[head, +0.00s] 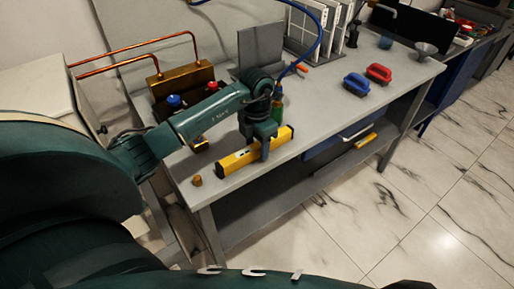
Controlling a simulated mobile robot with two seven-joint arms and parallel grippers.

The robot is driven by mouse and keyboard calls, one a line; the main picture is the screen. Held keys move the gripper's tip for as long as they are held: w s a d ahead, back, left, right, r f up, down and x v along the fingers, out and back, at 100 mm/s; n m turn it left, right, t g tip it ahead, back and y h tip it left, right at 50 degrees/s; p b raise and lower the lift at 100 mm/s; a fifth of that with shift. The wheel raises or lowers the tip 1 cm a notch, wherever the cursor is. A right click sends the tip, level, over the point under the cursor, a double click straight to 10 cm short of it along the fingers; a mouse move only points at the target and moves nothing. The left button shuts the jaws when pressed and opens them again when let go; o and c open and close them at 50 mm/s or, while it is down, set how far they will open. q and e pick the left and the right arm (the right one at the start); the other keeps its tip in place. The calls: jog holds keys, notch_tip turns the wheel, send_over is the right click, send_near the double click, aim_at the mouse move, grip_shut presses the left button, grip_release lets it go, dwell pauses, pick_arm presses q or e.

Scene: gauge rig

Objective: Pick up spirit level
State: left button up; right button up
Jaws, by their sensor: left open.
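The yellow spirit level (238,159) lies on the grey workbench near its front edge, running slantwise from lower left to upper right. My left gripper (264,150) is right above the level's right half, pointing down with its fingers at the bar. The gripper is open. It hides part of the level, and I cannot tell whether the fingers touch it. My right gripper is not in view.
Behind stands a brass block with copper pipes (180,77) and blue and red knobs. A small brass piece (197,181) lies left of the level. The bench (330,110) between is clear.

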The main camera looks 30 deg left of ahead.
pick_arm(q)
jog(key=shift+f, duration=0.25)
jog(key=shift+c, duration=0.4)
grip_shut()
